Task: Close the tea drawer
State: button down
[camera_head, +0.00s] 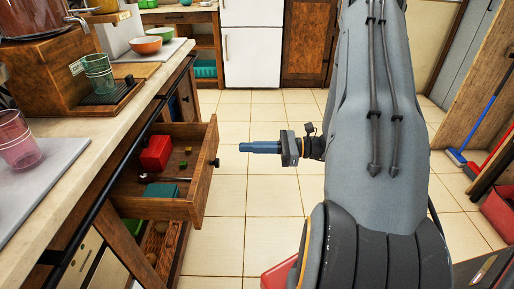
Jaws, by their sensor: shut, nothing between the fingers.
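A wooden drawer (199,185) is pulled out from under the counter at the left, with a dark round knob on its front. In it lie a red box (157,154), a teal box (162,190) and small green and yellow pieces. My gripper (243,147) is shut and empty. It points left towards the drawer front and is apart from it, a little right of the knob. No label on the drawer can be read.
The counter (95,150) bears cups, bowls and a wooden dispenser above the drawer. A black rail (110,176) runs along its front edge. A lower drawer or shelf (165,250) also shows below. A broom (458,155) stands at the right.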

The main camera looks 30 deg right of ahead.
aim_at(210, 147)
jog(key=x, duration=0.8)
jog(key=shift+w+a, duration=0.15)
jog(key=shift+a, duration=0.25)
jog(key=shift+w, duration=0.1)
